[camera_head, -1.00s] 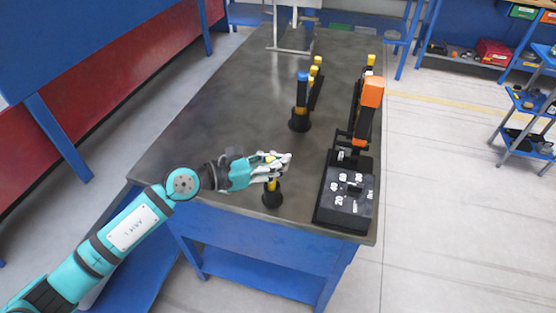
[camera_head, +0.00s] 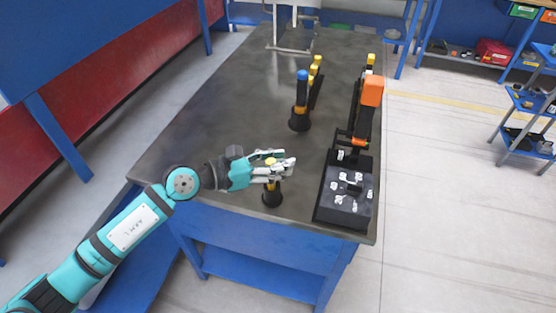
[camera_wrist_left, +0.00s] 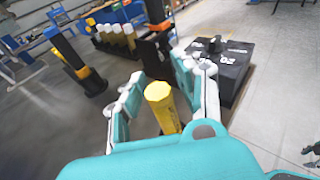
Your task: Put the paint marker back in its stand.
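The yellow paint marker (camera_head: 271,162) is upright between the fingers of my left gripper (camera_head: 280,168). Its lower part shows below the fingers, in a round black stand (camera_head: 272,199) near the table's front edge. In the left wrist view the marker (camera_wrist_left: 163,105) stands between the spread fingers (camera_wrist_left: 160,95), with a visible gap on its left side. The left gripper is open around it; contact on the right side is hard to tell. The marker's tip is hidden in the stand. My right gripper is not in view.
A blue-topped tool in a black stand (camera_head: 299,122) and several yellow-topped items (camera_head: 316,66) stand further back. A black box with white labels (camera_head: 343,207) and an orange-topped tool (camera_head: 371,92) stand at the right. The table's (camera_head: 205,110) left part is clear.

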